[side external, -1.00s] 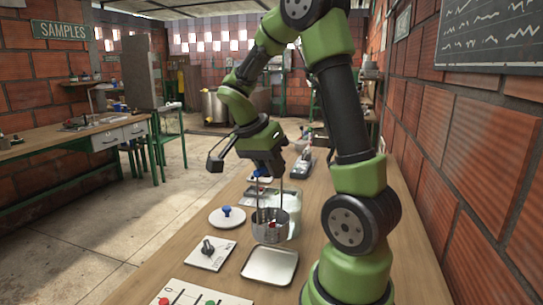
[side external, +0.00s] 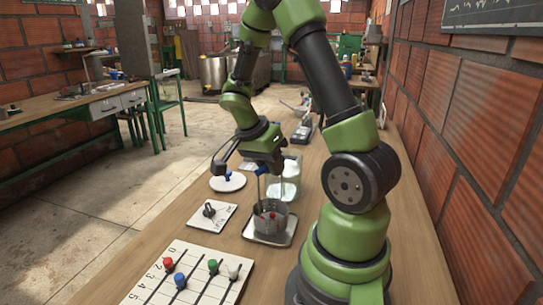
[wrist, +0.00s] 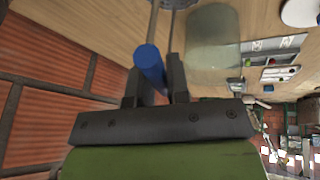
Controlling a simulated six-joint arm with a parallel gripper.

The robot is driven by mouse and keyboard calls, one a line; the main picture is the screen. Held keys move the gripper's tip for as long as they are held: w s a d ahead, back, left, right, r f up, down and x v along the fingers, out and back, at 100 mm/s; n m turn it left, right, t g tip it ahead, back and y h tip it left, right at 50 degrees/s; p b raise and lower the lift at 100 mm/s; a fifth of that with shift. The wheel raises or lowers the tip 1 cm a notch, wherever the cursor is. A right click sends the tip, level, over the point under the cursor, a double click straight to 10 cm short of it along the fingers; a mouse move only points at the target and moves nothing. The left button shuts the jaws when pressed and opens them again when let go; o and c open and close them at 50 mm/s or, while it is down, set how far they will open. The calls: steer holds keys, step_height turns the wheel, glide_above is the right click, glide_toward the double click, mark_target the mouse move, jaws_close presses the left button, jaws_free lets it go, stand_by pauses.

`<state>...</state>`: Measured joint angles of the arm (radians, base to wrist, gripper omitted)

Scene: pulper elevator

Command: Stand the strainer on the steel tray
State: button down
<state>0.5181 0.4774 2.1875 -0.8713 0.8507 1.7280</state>
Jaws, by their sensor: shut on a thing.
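The strainer (side external: 270,222) is a grey metal cup hanging from tall thin rods, with a small red thing inside. It is upright over the steel tray (side external: 249,236), a shallow rounded square on the table. Its bottom looks at or very close to the tray floor; I cannot tell if it touches. My gripper (side external: 262,172) is above the strainer, shut on its blue handle. In the wrist view the blue handle (wrist: 148,60) sits between my fingers (wrist: 155,88). The strainer's cup is mostly out of the wrist view, and the tray's middle is hidden under it.
A white lid with a blue knob (side external: 227,182), a white plate with a black knob (side external: 213,217) and a board with several coloured pegs (side external: 187,276) lie to the left and front. The brick wall bounds the right.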

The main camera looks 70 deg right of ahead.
steer(key=shift+f, duration=0.35)
steer(key=c, duration=1)
jaws_free()
steer(key=shift+r, duration=0.15)
steer(key=v, duration=0.9)
steer(key=shift+w+a+r, duration=0.1)
steer(key=shift+a+r, duration=0.05)
steer(key=shift+r, duration=0.2)
